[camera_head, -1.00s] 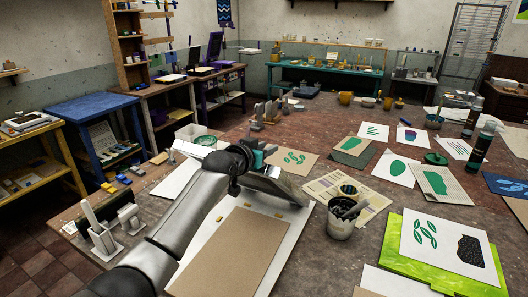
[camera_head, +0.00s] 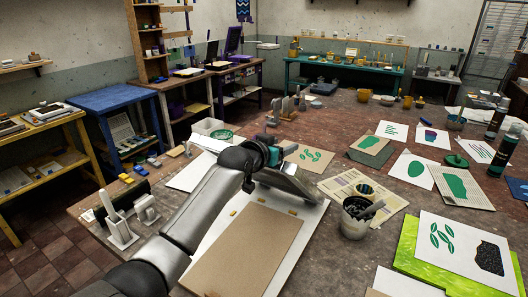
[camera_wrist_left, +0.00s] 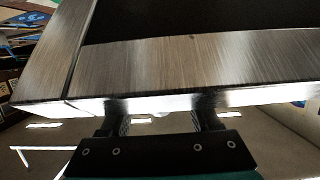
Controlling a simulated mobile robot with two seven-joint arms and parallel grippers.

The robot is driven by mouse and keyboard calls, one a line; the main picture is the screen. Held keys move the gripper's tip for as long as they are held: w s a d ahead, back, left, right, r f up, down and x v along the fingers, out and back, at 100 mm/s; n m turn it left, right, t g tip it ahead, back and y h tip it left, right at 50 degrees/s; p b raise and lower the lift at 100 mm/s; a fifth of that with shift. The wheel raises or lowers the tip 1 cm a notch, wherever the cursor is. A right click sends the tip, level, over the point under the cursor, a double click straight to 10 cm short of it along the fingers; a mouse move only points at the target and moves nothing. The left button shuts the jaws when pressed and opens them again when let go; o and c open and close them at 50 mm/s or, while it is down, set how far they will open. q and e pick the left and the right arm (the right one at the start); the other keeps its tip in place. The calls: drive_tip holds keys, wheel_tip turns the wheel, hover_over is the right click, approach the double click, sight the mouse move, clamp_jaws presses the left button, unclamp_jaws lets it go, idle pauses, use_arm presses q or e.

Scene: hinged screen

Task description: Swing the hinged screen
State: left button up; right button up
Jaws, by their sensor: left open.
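The hinged screen (camera_head: 297,186) has a grey metal frame and stands tilted over the far end of a white board (camera_head: 312,217). My arm hides part of it in the head view. A brown sheet (camera_head: 250,245) lies on the board in front of it. My left gripper (camera_head: 272,152) is at the screen's far left side. In the left wrist view the frame (camera_wrist_left: 180,65) fills the upper part, its edge crossing in front of my left gripper (camera_wrist_left: 160,112). The fingers are apart, their tips hidden by the frame; I cannot tell if they touch it. My right gripper is not in view.
A grey pot of tools (camera_head: 355,220) and a newspaper (camera_head: 370,195) are right of the board. A green sheet (camera_head: 405,255) with a print lies at the lower right.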

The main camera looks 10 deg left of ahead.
use_arm(q)
drive_tip(key=v, duration=1.4)
drive_tip(key=shift+s+b, duration=0.25)
drive_tip(key=shift+b, duration=0.1)
